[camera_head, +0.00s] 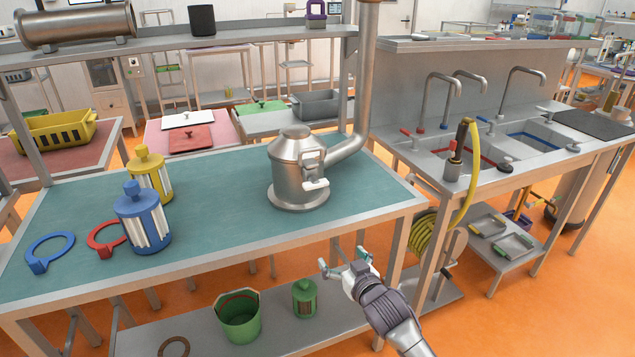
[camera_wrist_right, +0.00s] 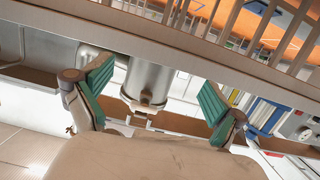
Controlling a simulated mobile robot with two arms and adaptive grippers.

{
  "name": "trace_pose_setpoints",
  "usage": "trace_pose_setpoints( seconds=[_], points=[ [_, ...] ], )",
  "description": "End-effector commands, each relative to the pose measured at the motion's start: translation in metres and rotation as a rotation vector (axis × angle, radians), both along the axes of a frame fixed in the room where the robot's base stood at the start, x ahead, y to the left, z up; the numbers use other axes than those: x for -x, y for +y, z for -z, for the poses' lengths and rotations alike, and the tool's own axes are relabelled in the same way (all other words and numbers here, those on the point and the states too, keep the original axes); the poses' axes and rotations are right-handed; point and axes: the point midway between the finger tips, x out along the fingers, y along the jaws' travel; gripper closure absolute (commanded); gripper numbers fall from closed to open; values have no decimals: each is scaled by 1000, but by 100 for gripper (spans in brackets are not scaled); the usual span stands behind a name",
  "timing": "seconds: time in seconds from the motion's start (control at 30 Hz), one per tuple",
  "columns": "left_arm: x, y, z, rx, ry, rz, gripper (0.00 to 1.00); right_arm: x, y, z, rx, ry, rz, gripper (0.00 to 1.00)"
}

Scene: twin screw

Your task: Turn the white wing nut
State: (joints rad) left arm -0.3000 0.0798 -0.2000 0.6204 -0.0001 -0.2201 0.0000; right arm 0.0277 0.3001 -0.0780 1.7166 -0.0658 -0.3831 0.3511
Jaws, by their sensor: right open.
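The white wing nut (camera_head: 316,184) sits low on the front of a steel lidded vessel (camera_head: 297,160). The vessel stands on the green-topped table with a pipe joining it from the right. My right gripper (camera_head: 344,260) is open and empty in front of the table's front edge, lower than the wing nut and apart from it. In the right wrist view its two green-padded fingers (camera_wrist_right: 158,105) are spread wide. The wing nut is not clear there. My left gripper is not in view.
Blue (camera_head: 141,218) and yellow (camera_head: 150,177) canisters and blue and red rings stand at the table's left. The table's front edge (camera_head: 230,257) lies between my right gripper and the vessel. A sink unit (camera_head: 470,150) with a yellow hose is on the right. The tabletop around the vessel is clear.

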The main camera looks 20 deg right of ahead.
Motion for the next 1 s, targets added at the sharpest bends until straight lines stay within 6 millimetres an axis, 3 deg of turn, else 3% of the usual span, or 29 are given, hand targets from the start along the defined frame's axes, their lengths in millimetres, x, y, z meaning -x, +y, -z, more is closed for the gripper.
trace_pose_setpoints(
  seconds=[0.03, 0.1, 0.23, 0.47, 0.8, 1.0],
  points=[
    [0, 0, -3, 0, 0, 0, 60, -5, 1, -43, -4, -70, -5, 4],
    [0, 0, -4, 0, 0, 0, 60, -7, 3, -82, -13, -138, -10, 4],
    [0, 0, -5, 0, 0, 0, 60, -7, 5, -120, -21, -203, -17, 4],
    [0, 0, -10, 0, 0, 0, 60, -29, 5, -129, -23, -217, -18, 4],
    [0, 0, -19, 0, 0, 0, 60, -101, 5, -128, -23, -215, -17, 4],
    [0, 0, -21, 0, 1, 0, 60, -130, 5, -127, -23, -214, -17, 4]
  ],
)
